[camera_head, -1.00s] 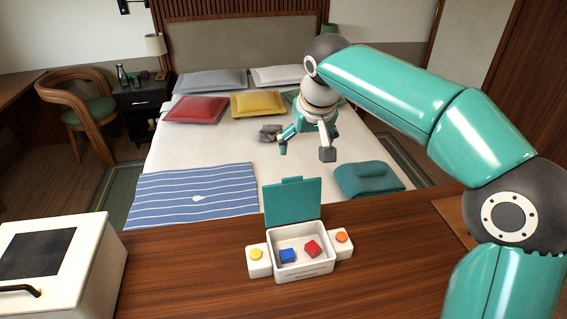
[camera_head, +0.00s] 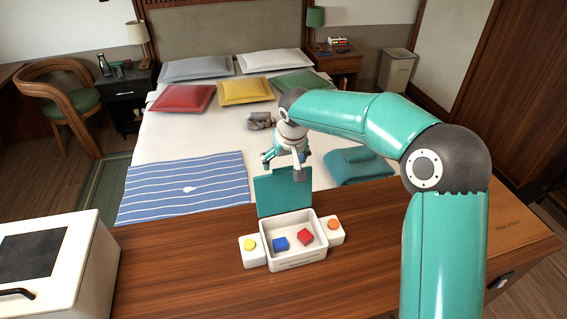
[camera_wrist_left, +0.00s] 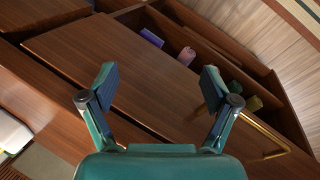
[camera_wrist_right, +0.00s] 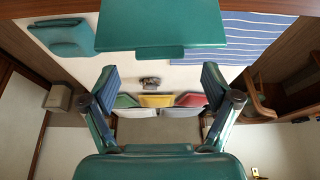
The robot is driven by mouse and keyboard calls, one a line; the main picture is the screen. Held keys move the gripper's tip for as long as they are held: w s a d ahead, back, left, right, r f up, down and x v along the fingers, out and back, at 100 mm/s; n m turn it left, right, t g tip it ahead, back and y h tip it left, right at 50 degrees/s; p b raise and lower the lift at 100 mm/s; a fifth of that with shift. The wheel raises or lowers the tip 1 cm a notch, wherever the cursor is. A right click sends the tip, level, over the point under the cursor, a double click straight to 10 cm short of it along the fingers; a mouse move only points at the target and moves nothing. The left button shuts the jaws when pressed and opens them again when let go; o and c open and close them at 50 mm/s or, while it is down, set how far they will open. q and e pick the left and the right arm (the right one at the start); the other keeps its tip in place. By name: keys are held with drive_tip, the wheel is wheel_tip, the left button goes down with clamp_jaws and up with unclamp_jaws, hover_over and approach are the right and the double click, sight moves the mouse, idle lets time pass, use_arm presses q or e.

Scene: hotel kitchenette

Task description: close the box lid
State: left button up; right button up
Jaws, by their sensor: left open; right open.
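A small white box (camera_head: 297,263) stands on the wooden counter in the head view. Its teal lid (camera_head: 284,194) stands up, open, along the box's far edge. Inside lie a blue block (camera_head: 280,244) and a red block (camera_head: 305,237). My right gripper (camera_head: 283,162) is open and empty, just behind and above the lid's top edge. In the right wrist view the lid (camera_wrist_right: 160,25) lies beyond the open fingers (camera_wrist_right: 160,82), apart from them. My left gripper (camera_wrist_left: 158,78) is open and empty in the left wrist view; it is outside the head view.
White side blocks with a yellow button (camera_head: 249,244) and an orange button (camera_head: 334,224) flank the box. A white appliance (camera_head: 85,262) stands at the counter's left. The bed behind holds a striped cloth (camera_head: 185,187) and a folded teal towel (camera_head: 357,166). Counter around the box is clear.

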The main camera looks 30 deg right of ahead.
sight(283, 168)
drive_tip(key=shift+x, duration=1.65)
